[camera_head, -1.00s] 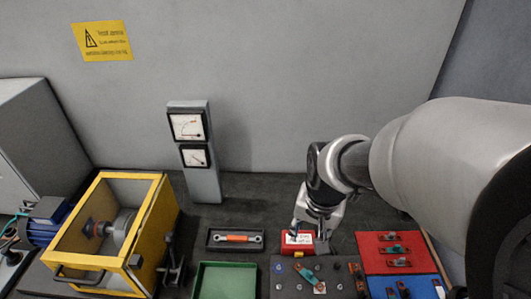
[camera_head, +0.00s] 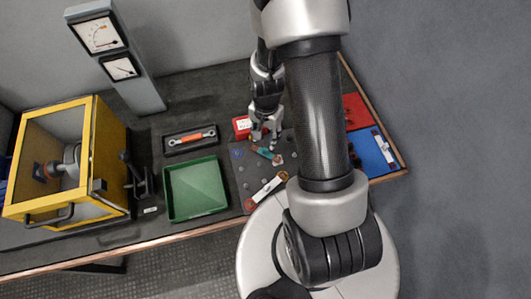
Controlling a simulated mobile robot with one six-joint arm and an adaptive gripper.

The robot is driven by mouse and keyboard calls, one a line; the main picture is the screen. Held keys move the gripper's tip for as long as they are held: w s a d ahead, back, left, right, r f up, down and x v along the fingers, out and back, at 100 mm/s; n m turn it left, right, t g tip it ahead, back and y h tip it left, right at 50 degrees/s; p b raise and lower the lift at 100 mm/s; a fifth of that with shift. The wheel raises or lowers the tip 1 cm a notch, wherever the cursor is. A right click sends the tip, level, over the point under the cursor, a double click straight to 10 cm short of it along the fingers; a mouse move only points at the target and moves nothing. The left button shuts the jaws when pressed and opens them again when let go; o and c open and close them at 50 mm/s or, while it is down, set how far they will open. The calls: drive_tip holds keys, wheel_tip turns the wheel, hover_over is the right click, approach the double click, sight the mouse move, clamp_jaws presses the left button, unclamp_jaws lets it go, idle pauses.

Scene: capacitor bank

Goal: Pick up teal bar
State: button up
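The teal bar (camera_head: 264,153) lies slantwise on the dark grey board (camera_head: 244,177) among round studs. It has a reddish end and a pale label beside it. My gripper (camera_head: 266,137) points down just behind the bar, close above the board's back edge. Its fingers look apart with nothing seen between them. The view is small, so I cannot tell whether a fingertip touches the bar.
A white bar with brown ends (camera_head: 266,189) lies nearer on the board. A red box (camera_head: 241,125) stands behind it. The green tray (camera_head: 196,188), black tray with orange-handled wrench (camera_head: 190,139) and yellow-framed case (camera_head: 87,150) are left. Red (camera_head: 355,108) and blue mats (camera_head: 366,152) are right.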

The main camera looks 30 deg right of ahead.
sight(266, 149)
wheel_tip(266, 149, down, 9)
drive_tip(key=b, duration=0.3)
drive_tip(key=shift+r, duration=0.15)
drive_tip(key=shift+r, duration=0.1)
drive_tip(key=shift+c, duration=0.4)
clamp_jaws()
